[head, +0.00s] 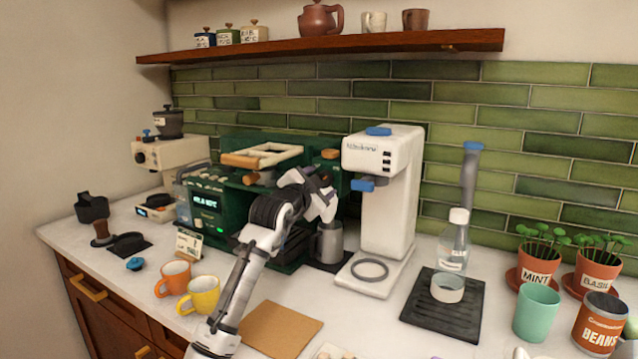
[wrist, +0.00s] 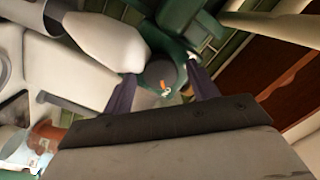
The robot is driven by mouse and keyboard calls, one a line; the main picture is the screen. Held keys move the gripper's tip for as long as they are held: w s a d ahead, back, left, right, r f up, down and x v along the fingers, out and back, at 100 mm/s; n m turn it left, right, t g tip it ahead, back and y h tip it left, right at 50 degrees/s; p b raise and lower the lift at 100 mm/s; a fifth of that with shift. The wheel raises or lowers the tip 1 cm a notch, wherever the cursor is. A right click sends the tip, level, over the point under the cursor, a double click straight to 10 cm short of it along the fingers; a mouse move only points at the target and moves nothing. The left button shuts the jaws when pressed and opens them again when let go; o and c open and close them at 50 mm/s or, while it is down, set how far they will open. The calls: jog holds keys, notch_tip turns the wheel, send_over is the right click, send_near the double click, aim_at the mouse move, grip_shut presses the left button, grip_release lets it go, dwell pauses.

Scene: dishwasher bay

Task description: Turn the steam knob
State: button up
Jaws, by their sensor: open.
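The green espresso machine (head: 208,205) stands against the tiled wall in the head view, with a lit display on its front. My gripper (head: 322,178) is at the machine's right side, and its fingertips are hard to make out there. In the wrist view my gripper (wrist: 162,88) is open, with a dark finger on each side. A round grey knob (wrist: 158,71) with an orange mark shows between the fingers and looks like the steam knob. I cannot tell whether the fingers touch it. I cannot make out this knob in the head view.
A white coffee machine (head: 388,200) stands close to the right of my gripper. A metal jug (head: 329,243) sits below it. Orange (head: 174,278) and yellow (head: 203,294) cups stand in front, left of my arm. A wooden shelf (head: 330,46) runs above.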

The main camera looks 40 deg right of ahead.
jog(key=c, duration=1)
jog(key=shift+r+n+g+p, duration=0.1)
jog(key=shift+n+g+p, duration=0.3)
jog(key=shift+n+p, duration=3.05)
jog(key=shift+r+n+g+p, duration=0.1)
jog(key=shift+n+g+p, duration=0.3)
jog(key=shift+n+p, duration=3.05)
jog(key=n+b, duration=0.3)
jog(key=o, duration=1)
